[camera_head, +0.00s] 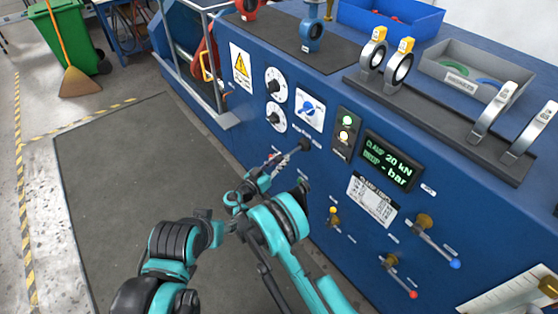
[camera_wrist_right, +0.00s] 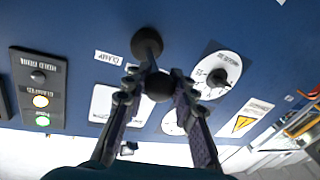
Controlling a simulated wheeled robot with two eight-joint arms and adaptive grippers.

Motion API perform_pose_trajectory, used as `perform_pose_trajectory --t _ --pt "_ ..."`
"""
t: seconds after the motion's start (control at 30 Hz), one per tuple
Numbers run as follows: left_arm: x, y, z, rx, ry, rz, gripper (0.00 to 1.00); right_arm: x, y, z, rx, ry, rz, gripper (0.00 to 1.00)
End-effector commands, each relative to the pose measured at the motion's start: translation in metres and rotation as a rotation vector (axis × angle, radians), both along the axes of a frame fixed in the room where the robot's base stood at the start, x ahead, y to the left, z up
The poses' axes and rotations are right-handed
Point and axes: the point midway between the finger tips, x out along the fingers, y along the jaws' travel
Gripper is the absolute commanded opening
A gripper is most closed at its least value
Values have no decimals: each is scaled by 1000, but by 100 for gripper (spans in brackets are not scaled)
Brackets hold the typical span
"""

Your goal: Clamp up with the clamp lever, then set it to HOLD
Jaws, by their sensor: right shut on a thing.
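The clamp lever shows in the right wrist view as a round black hub (camera_wrist_right: 147,42) on the blue panel, with a black ball knob (camera_wrist_right: 157,86) in front. A "CLAMP" label (camera_wrist_right: 108,57) is beside it. My right gripper (camera_wrist_right: 156,80) is shut on the lever's knob end, one finger on each side. In the head view my right gripper (camera_head: 285,158) reaches the panel at the black lever part (camera_head: 305,145); its fingers partly hide the lever. The display (camera_head: 390,160) reads CLAMP 20 kN and "- bar".
A lamp box (camera_head: 346,131) with a green and a pale lit lamp is beside the display. Two dials (camera_head: 276,84) are up left. Red-tipped (camera_head: 400,281) and blue-tipped (camera_head: 440,251) levers are lower right. The floor mat (camera_head: 120,190) is clear.

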Motion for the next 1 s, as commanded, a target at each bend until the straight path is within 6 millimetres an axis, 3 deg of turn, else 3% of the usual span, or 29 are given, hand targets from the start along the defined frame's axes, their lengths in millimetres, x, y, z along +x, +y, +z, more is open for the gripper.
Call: perform_pose_trajectory --t 0.4,0.43,0.5,0.53,0.83,1.0 --pt "0 0 0 0 0 0 48 -1 2 -1 2 1 -29 0" --pt "0 0 0 0 0 0 48 -1 2 -1 2 1 -29 28" --pt "0 0 0 0 0 0 48 -1 2 -1 2 1 -29 46" --pt "0 0 0 0 0 0 48 -1 2 -1 2 1 -29 48" --pt "0 0 0 0 0 0 48 -1 2 1 2 1 -29 48" --pt "0 0 0 0 0 0 48 0 2 22 1 1 -29 48"
